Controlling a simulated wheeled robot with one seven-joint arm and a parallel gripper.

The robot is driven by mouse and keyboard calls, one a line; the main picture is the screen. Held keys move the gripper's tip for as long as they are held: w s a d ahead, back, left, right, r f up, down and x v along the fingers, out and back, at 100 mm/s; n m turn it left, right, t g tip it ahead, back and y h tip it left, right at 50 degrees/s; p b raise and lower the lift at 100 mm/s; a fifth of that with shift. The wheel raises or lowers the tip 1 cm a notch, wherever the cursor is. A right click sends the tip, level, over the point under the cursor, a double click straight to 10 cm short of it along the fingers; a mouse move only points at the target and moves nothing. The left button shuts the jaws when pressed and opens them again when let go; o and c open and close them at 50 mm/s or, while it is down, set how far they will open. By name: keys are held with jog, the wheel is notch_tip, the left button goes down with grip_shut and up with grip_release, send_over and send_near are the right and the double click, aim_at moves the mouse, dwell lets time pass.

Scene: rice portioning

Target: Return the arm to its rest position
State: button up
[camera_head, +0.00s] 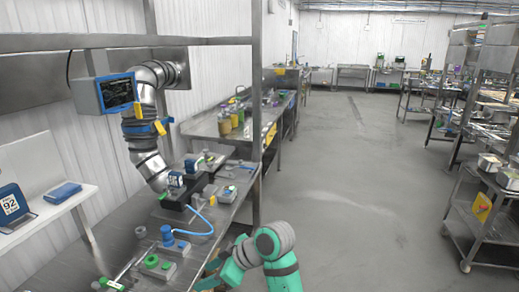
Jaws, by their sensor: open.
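My gripper (209,275) is at the bottom of the head view, left of my teal and grey arm (275,243). Its two dark green fingers stand apart, with nothing seen between them. The arm is bent, and its lower part is cut off by the bottom picture edge. The gripper is at the right edge of the near steel bench (225,215); I cannot tell whether it is above the bench or beside it.
The bench carries a grey box with green and red buttons (157,265), a blue-topped device with a blue hose (168,238) and black equipment (178,195). A steel frame post (257,130) rises behind. The floor (365,200) to the right is clear, up to a steel cart (490,220).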

jog(key=s+a+f+m+t, duration=0.1)
jog(key=s+f+m+t, duration=0.25)
jog(key=f+m, duration=0.4)
jog(key=s+a+f+m+t, duration=0.25)
jog(key=f+m+t, duration=0.2)
jog(key=f, duration=0.65)
jog(key=s+d+f+m+t+h, duration=0.1)
jog(key=s+d+f+m+h, duration=0.2)
jog(key=s, duration=0.4)
jog(key=s+d+f+m+t+h, duration=0.1)
jog(key=s+d+f+t+h, duration=0.15)
jog(key=s+d, duration=0.3)
jog(key=s+d+r+h, duration=0.1)
jog(key=s+d+r, duration=0.1)
jog(key=s, duration=0.5)
jog(key=s+d+r+t+h, duration=0.1)
jog(key=s+d+r, duration=0.2)
jog(key=s, duration=0.5)
jog(key=s+d+r+n+h, duration=0.1)
jog(key=s+d+r, duration=0.2)
jog(key=s, duration=0.4)
jog(key=shift+s+d, duration=0.2)
jog(key=shift+d, duration=0.2)
jog(key=shift+r+t, duration=0.1)
jog(key=shift+t, duration=0.15)
